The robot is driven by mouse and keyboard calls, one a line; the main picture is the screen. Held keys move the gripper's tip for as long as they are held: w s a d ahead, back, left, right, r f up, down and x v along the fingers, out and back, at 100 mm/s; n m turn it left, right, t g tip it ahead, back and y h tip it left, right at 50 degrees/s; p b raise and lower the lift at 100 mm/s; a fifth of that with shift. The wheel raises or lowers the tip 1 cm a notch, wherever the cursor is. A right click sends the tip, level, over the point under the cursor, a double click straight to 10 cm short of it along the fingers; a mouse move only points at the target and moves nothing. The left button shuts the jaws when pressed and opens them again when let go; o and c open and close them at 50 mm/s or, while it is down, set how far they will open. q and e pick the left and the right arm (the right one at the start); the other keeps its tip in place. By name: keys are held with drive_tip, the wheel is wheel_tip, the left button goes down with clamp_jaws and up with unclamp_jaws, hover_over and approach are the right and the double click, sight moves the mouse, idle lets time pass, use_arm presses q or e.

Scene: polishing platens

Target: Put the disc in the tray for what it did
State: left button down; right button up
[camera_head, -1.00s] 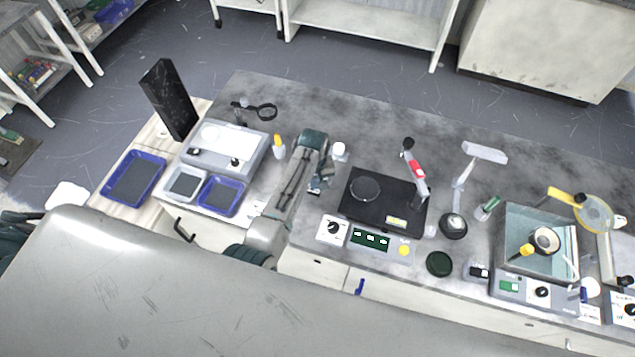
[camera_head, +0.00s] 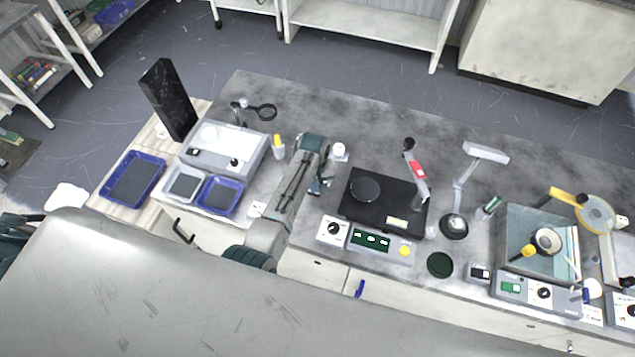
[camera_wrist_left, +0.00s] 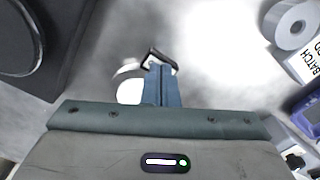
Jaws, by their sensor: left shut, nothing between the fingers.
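A dark round disc (camera_head: 365,188) lies on the black plate of the middle machine (camera_head: 388,210). A dark green disc (camera_head: 439,265) lies flat on the bench in front of it. At the left are a large blue tray (camera_head: 133,180), a small white tray (camera_head: 184,184) and a small blue tray (camera_head: 222,196); all look empty. My left gripper (camera_head: 324,184) is over the bench between the trays and the middle machine. In the left wrist view its fingers (camera_wrist_left: 161,84) are shut together and empty. The black machine (camera_wrist_left: 36,45) shows there too. My right gripper is out of view.
A white cup-like object (camera_head: 339,151) and a yellow-topped bottle (camera_head: 278,146) stand near my left arm. A tall black block (camera_head: 168,100) stands behind the trays. A lamp (camera_head: 467,185) and another machine (camera_head: 540,245) are at the right. The back of the bench is mostly clear.

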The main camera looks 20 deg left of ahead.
use_arm(q)
drive_tip(key=shift+r+p, duration=1.15)
drive_tip(key=shift+r, duration=0.1)
drive_tip(key=shift+r+p, duration=0.35)
drive_tip(key=shift+r, duration=1.3)
